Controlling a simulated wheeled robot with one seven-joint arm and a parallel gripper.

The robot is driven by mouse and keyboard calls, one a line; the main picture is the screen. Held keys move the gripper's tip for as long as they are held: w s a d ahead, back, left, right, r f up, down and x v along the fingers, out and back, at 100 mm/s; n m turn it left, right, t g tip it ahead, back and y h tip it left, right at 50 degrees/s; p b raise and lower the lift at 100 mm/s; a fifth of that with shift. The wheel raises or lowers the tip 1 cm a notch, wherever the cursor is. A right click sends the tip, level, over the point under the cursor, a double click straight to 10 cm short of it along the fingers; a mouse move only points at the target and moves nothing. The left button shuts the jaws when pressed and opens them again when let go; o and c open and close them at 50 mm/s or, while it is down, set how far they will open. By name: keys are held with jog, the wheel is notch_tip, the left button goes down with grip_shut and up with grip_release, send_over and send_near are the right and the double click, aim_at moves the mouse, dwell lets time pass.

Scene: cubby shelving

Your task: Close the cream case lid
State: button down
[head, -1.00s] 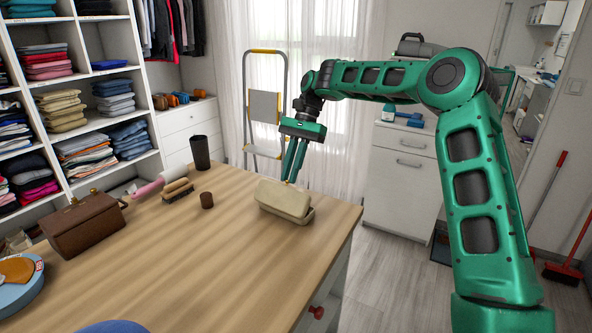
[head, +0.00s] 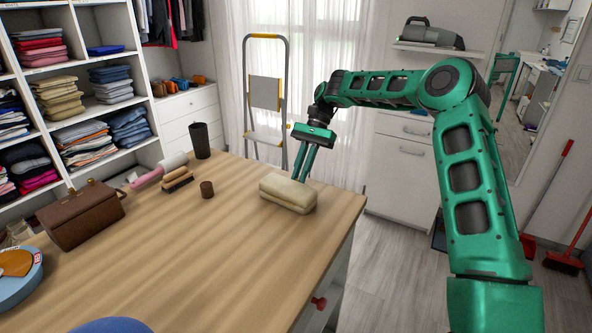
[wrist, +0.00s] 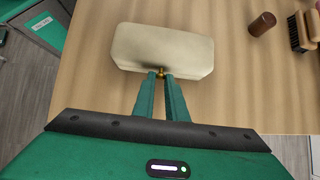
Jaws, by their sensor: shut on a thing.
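The cream case (head: 288,195) lies on the wooden table near its right edge. Its lid (head: 290,187) looks down flat on the base, with no clear gap at the seam. In the wrist view the lid (wrist: 165,45) fills the upper middle, its top smooth and pale. My gripper (head: 300,180) comes down at the far side of the case. In the wrist view my gripper (wrist: 161,75) has its fingers nearly together, shut on a small brass clasp (wrist: 161,71) at the lid's edge. The fingers hide part of that edge.
The table in front of the case is clear.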

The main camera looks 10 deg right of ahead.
jog(key=shift+w+d+f, duration=0.1)
jog(key=shift+d+f, duration=0.1)
jog(key=shift+f, duration=0.3)
jog(key=shift+w+d+f, duration=0.1)
jog(key=shift+d+f, duration=0.1)
jog(key=shift+f, duration=0.25)
jog(key=c, duration=1.8)
grip_release()
jog(key=shift+o, duration=0.2)
jog(key=shift+a+r, duration=0.1)
jog(key=v, duration=1)
jog(key=shift+w+r, duration=0.2)
jog(key=shift+r, duration=0.05)
